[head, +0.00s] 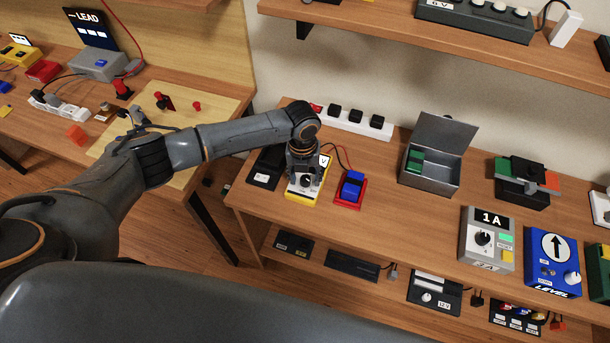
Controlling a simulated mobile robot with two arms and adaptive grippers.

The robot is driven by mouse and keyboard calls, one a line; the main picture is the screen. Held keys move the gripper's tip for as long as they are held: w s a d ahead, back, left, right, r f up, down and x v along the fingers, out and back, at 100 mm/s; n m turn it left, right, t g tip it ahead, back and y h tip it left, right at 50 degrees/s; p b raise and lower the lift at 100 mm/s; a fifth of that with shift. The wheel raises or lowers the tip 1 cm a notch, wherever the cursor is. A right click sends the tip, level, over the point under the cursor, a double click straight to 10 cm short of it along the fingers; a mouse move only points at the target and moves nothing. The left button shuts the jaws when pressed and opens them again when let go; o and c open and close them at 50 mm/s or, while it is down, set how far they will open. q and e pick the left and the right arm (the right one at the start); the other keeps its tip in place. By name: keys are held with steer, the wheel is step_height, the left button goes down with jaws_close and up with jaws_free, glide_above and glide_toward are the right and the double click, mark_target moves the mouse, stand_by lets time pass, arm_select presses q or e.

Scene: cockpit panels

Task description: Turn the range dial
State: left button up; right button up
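The yellow and white meter (297,192) lies on the middle table, with a small "V" label on its upper right. Its dark round dial (306,181) shows on the front face. My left gripper (304,175) points down right over the meter, with its fingertips at or just above the dial. The wrist and fingers hide the upper part of the meter. Whether the fingers touch the dial or are closed on it is too small to tell. My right gripper is not in view.
A blue switch on a red base (350,190) stands close right of the meter; a dark box (265,168) is close left. A white power strip (350,119) lies behind. An open metal box (432,160) stands farther right. The table front between is clear.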

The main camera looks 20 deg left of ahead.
mark_target(303, 179)
arm_select(q)
step_height(303, 179, up, 12)
steer(key=shift+a, duration=0.2)
stand_by(0.4)
stand_by(0.4)
